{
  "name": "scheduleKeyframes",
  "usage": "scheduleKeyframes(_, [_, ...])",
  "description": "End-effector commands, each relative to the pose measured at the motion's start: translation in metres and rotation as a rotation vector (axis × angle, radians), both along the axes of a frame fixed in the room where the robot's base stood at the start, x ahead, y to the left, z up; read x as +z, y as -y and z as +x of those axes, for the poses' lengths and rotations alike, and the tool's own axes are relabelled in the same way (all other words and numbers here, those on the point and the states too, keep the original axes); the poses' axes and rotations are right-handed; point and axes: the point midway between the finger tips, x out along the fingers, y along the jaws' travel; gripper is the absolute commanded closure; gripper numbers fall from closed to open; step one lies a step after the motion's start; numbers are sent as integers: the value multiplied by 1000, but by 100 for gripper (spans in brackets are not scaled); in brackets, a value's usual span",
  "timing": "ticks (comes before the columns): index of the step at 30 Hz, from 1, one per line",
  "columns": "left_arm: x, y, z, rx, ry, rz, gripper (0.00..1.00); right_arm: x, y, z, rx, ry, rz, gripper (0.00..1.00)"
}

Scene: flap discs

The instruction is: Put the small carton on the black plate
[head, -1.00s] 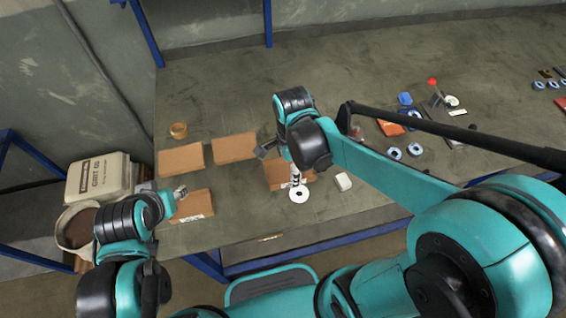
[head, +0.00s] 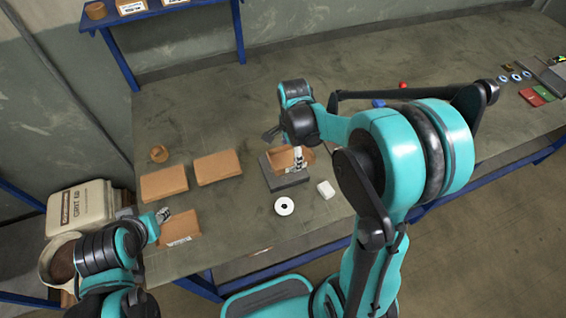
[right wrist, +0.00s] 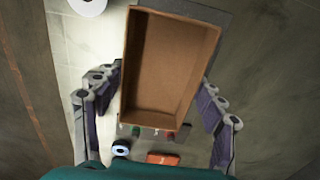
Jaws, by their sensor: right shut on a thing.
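The small carton (head: 282,158) is an open-topped brown box. My right gripper (head: 297,160) is shut on it, and the carton shows between the two fingers in the right wrist view (right wrist: 165,70). The black plate (head: 288,183) is a dark grey slab on the bench, seen just below and behind the carton in the head view. Its edge (right wrist: 222,16) shows past the carton's far end in the right wrist view. I cannot tell whether the carton touches the plate. My left gripper (head: 163,215) is beside another brown carton (head: 181,228); its jaw opening is too small to judge.
Two more brown cartons (head: 163,184) (head: 217,167) and a tape roll (head: 158,153) are at the left. Bench space behind the plate is clear.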

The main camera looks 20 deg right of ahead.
Motion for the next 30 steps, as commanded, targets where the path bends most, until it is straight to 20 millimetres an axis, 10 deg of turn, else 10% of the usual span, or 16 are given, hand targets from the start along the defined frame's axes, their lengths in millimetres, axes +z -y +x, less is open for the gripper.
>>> scheduleKeyframes(17, [-22,0,0,0,0,0,60,-57,-18,24,-1,0,0,58])
scheduleKeyframes(29, [-25,0,0,0,0,0,60,-62,-18,23,-1,0,0,58])
scheduleKeyframes(30, [-24,0,0,0,0,0,60,-62,-18,23,-1,0,0,22])
